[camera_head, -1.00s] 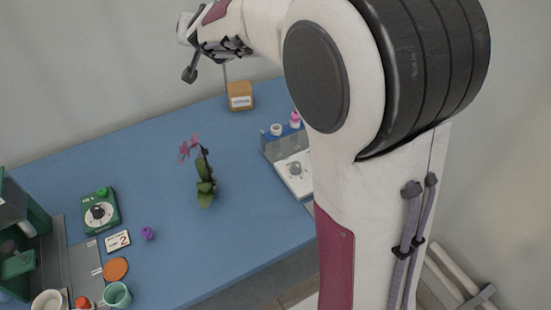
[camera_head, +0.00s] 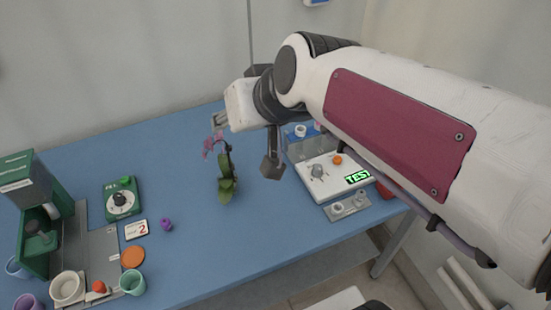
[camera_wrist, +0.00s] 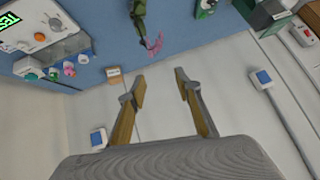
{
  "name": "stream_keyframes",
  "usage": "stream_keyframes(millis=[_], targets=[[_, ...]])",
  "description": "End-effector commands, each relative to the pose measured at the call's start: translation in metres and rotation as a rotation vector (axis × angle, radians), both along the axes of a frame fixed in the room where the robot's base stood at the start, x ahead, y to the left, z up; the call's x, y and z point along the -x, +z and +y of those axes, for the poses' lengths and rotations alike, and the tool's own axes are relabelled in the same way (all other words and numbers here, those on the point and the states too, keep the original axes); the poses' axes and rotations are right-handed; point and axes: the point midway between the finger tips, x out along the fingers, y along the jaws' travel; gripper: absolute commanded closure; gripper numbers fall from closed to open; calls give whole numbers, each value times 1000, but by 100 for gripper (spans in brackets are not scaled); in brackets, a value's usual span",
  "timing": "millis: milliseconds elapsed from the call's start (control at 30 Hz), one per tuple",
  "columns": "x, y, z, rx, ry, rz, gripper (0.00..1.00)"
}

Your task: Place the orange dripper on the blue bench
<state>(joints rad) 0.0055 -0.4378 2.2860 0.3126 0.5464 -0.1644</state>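A small orange piece, apparently the orange dripper (camera_head: 337,160), sits on top of the white tester (camera_head: 320,188) with the green "TEST" display. It also shows in the wrist view as an orange spot (camera_wrist: 40,37). In the head view my arm hides part of the area behind the tester.
A purple piece (camera_head: 166,225) lies near the number 2 card (camera_head: 136,229). A green timer box (camera_head: 122,199), an orange disc (camera_head: 133,257) and several cups stand at the left. A grey holder (camera_head: 347,206) sits before the tester.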

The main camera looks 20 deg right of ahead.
Motion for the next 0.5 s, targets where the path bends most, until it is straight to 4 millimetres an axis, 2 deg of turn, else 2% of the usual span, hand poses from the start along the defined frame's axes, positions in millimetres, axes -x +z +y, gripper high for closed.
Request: stream_keyframes(millis=[33, 300, 500], targets=[[16, -5, -1, 14, 6, 20, 66], [100, -41, -18, 108, 19, 158, 66], [145, -63, -33, 167, 5, 236, 66]])
